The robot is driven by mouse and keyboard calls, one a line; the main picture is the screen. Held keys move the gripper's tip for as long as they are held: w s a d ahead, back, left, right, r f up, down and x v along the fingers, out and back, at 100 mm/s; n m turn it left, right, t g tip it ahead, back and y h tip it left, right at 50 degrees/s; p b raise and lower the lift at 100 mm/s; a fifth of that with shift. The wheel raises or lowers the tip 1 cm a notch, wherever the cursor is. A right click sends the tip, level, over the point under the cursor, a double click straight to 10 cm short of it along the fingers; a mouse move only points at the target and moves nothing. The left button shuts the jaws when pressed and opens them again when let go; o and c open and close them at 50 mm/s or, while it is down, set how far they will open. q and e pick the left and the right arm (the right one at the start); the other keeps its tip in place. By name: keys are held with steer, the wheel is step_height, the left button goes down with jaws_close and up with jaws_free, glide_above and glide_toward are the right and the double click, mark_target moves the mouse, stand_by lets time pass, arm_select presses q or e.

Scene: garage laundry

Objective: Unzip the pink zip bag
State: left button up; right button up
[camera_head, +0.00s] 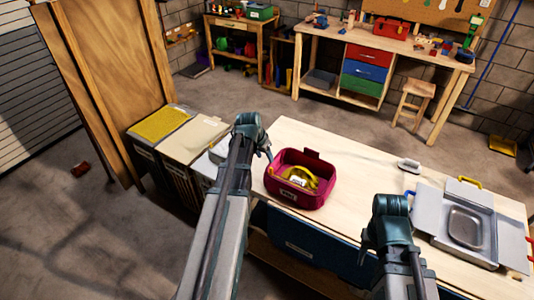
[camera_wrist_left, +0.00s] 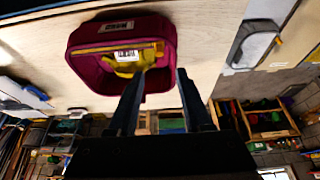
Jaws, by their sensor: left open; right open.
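The pink bag (camera_head: 296,202) stands on the light wooden table, just right of my left gripper. Its top looks open, with a yellow item (camera_head: 300,178) with a white label inside. A tab stands up at its back rim. I cannot make out the zip or its pull. The bag also shows in the left wrist view (camera_wrist_left: 84,70), near the fingertips. My left gripper (camera_head: 268,152) is open and empty, its two fingers apart beside the bag. My right gripper (camera_head: 366,242) is open over the table's front edge, away from the bag.
A grey open box (camera_head: 441,222) with a metal tray (camera_head: 466,226) lies at the table's right. A small white-grey item (camera_head: 409,165) lies behind it. Bins (camera_head: 160,124) stand left of the table. The tabletop between bag and box is clear.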

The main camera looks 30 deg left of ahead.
arm_select(q)
steer(key=p+v, duration=0.1)
steer(key=v, duration=0.2)
steer(key=shift+f, duration=0.1)
arm_select(e)
step_height(320, 180, up, 3)
steer(key=shift+f, duration=0.15)
arm_select(q)
steer(key=s+d+f+m+g+b, duration=0.1)
steer(key=s+d+f+b, duration=0.15)
steer(key=d, duration=0.55)
steer(key=s+d+f+m+g+b, duration=0.15)
steer(key=d+f, duration=0.25)
steer(key=d, duration=0.5)
steer(key=s+d+f+g+b, duration=0.1)
steer(key=s+d+f+b, duration=0.2)
steer(key=s+d, duration=0.4)
steer(key=s+d+f+g+y+b, duration=0.1)
steer(key=s+d+f+b, duration=0.2)
steer(key=s+d, duration=0.4)
steer(key=shift+s+d+m+y, duration=0.3)
steer(key=shift+d+m, duration=0.15)
steer(key=shift+d, duration=0.35)
arm_select(e)
step_height(320, 180, down, 11)
